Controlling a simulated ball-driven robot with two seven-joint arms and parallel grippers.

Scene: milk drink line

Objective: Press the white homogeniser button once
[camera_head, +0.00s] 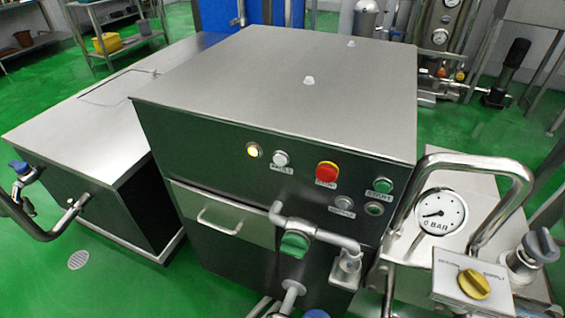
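The homogeniser is a large steel cabinet with a flat top (270,75) and a dark front panel (215,150). On the panel's upper left is a round whitish button (281,158) with a small label below it that I cannot read for certain. Just left of it is a glowing pale-yellow round light or button (253,149). To the right are a red mushroom button (327,173), a green button (383,185), a grey-white round button (345,202) and a small dark-green one (375,209). Neither of my grippers is in view. Nothing covers the buttons.
Steel pipework with a green valve (294,244) stands in front of the panel's lower part. At right are a bent pipe, a pressure gauge (441,211) and a yellow knob (474,284). A lower steel cabinet (85,125) stands at left. Green floor (105,275) shows at lower left.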

